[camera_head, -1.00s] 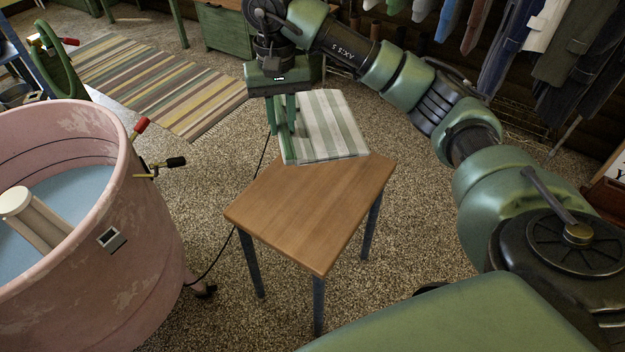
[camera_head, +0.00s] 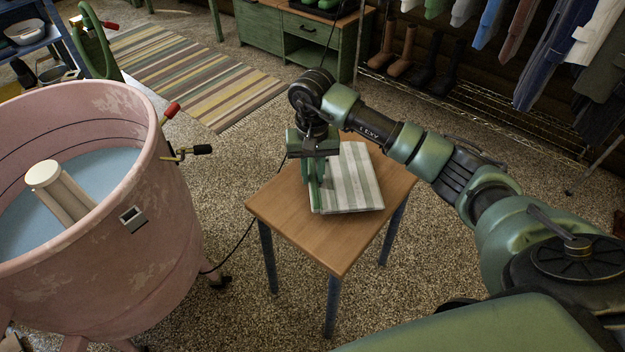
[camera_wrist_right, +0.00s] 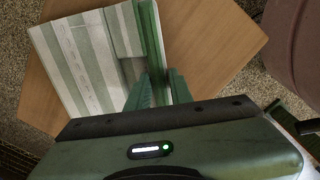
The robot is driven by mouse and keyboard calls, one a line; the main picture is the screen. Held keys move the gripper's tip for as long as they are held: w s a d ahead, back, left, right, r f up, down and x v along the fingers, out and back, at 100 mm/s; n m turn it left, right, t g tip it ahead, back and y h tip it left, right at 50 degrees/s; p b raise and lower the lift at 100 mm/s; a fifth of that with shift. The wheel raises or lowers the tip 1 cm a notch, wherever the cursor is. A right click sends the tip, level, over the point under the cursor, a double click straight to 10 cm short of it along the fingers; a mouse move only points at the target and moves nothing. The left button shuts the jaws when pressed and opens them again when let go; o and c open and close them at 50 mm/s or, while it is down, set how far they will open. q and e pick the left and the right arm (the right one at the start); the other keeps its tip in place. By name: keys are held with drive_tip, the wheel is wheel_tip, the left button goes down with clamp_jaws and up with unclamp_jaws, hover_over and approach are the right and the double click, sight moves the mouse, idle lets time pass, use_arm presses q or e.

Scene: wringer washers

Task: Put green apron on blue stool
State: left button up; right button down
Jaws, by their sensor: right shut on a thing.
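The green apron (camera_head: 352,180) is a folded cloth with pale green and white stripes. It lies flat over the back part of the stool's wooden top (camera_head: 305,226), on it or just above it; I cannot tell which. The stool has blue-grey legs (camera_head: 268,255). My right gripper (camera_head: 315,205) points down and is shut on the apron's left edge. My left gripper is out of view.
A pink wringer washer tub (camera_head: 100,230) stands left of the stool, with a red-tipped handle (camera_head: 171,110) towards it. A dark cord (camera_head: 235,248) runs on the floor between them. A striped rug (camera_head: 190,75), a green cabinet (camera_head: 290,40) and boots (camera_head: 400,45) are behind.

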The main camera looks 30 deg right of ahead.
drive_tip(key=shift+f, duration=1.25)
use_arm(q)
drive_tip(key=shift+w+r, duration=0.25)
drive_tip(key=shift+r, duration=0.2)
use_arm(e)
drive_tip(key=c, duration=1.3)
unclamp_jaws()
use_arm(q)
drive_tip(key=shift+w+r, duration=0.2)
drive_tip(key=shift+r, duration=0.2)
use_arm(e)
drive_tip(key=shift+o, duration=0.2)
drive_tip(key=shift+r, duration=0.1)
